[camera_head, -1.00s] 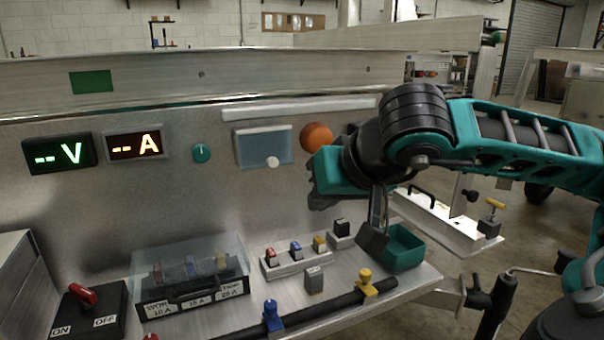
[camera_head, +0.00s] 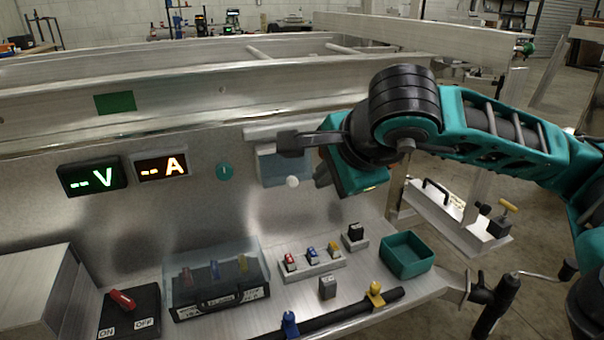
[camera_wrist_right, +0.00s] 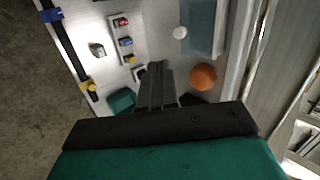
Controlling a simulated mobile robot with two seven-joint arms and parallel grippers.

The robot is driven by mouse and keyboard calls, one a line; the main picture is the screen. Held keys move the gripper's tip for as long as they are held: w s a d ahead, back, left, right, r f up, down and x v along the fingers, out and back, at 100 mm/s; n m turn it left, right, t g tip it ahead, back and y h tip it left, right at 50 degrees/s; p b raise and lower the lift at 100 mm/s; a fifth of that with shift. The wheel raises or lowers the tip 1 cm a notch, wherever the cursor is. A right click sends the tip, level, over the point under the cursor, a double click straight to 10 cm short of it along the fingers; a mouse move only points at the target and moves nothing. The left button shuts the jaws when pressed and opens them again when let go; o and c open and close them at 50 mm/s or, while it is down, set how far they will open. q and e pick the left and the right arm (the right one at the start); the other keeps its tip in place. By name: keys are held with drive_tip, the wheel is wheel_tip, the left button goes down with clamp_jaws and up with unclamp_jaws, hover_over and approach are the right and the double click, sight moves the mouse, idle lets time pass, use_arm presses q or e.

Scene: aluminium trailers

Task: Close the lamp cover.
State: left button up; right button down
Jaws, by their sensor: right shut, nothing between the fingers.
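The lamp cover (camera_head: 270,174) is a translucent blue-grey panel with a white round knob (camera_head: 292,182), on the upright metal panel under a pale rail. In the right wrist view the cover (camera_wrist_right: 203,28) and its knob (camera_wrist_right: 180,32) lie beside an orange dome lamp (camera_wrist_right: 203,77), which is uncovered. In the head view my right gripper hides the lamp. My right gripper (camera_head: 290,144) is shut and empty, its fingers pointing left across the cover's upper part in the head view. I cannot tell whether they touch it. The shut fingers also show in the wrist view (camera_wrist_right: 156,75).
Below are a transparent-lidded breaker box (camera_head: 217,300), a row of small switches (camera_head: 312,263), a green open bin (camera_head: 407,255) and a red-handled switch (camera_head: 123,299). Two displays (camera_head: 93,178) and a teal dial (camera_head: 224,172) are to the left.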

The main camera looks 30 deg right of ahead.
sight(289, 168)
use_arm(q)
drive_tip(key=shift+w+d+r, duration=0.1)
drive_tip(key=shift+w+d, duration=0.05)
drive_tip(key=shift+w, duration=0.05)
use_arm(e)
drive_tip(key=w+r+x, duration=0.1)
drive_tip(key=x, duration=0.9)
drive_tip(key=shift+w+d, duration=0.2)
drive_tip(key=shift+w, duration=0.4)
use_arm(q)
drive_tip(key=shift+f, duration=0.2)
use_arm(e)
drive_tip(key=shift+r, duration=0.1)
use_arm(q)
wheel_tip(289, 168, down, 5)
drive_tip(key=b, duration=0.5)
drive_tip(key=shift+s+r, duration=0.15)
drive_tip(key=shift+r, duration=0.05)
use_arm(e)
drive_tip(key=shift+x, duration=1.15)
use_arm(q)
drive_tip(key=shift+r, duration=0.1)
use_arm(e)
drive_tip(key=shift+s, duration=0.15)
